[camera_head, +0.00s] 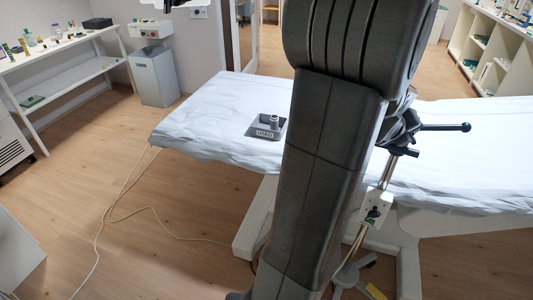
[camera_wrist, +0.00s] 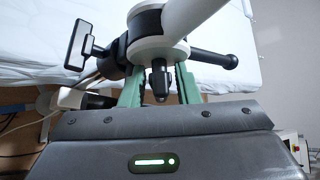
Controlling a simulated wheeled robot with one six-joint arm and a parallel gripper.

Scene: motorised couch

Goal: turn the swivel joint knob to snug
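A joint with a black and white collar (camera_wrist: 158,28) is at the couch's edge in the wrist view. A short black tapered piece (camera_wrist: 160,80) points down from its middle. A black T-shaped handle (camera_wrist: 80,45) sticks out at left and a black lever (camera_wrist: 214,59) at right. I cannot tell for sure which is the swivel knob. My gripper (camera_wrist: 160,86) is open, its green fingers on either side of the tapered piece, seemingly apart from it. In the head view my arm hides the gripper and part of the joint; the ball-ended lever (camera_head: 445,127) shows.
The couch (camera_head: 210,110) has a white cover. A small box with cables (camera_head: 377,207) hangs below the joint. Cables (camera_head: 150,207) lie on the floor at left, with bare floor around them.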

